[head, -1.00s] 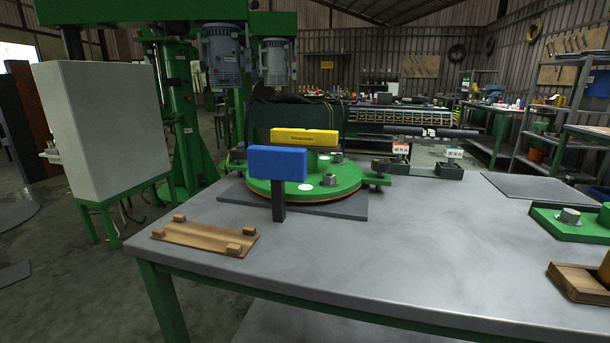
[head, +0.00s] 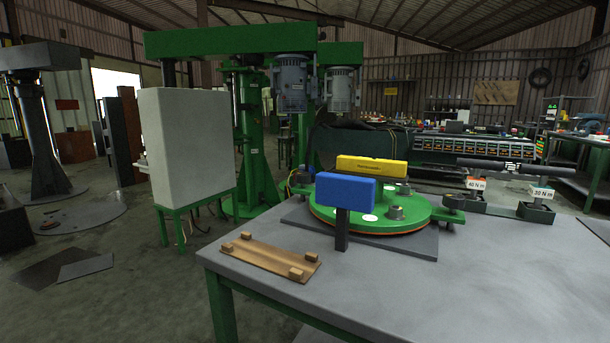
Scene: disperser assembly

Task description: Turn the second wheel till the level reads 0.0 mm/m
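A round green plate (head: 390,224) with an orange lower edge sits on a dark grey base sheet (head: 424,247) on the table. A yellow bar, seemingly the level (head: 372,167), lies across it. A blue box (head: 345,189) on a dark post stands in front and hides part of the plate. Its face shows no reading. A dark knob, perhaps a wheel (head: 454,202), sits at the plate's right edge. Another dark knob (head: 302,176) shows at its left edge. I cannot tell which is the second wheel. Neither of my grippers is in view.
A wooden tray with corner blocks (head: 268,261) lies at the table's front left. The table's front right (head: 500,285) is clear. A pale box (head: 187,147) stands beyond the left edge.

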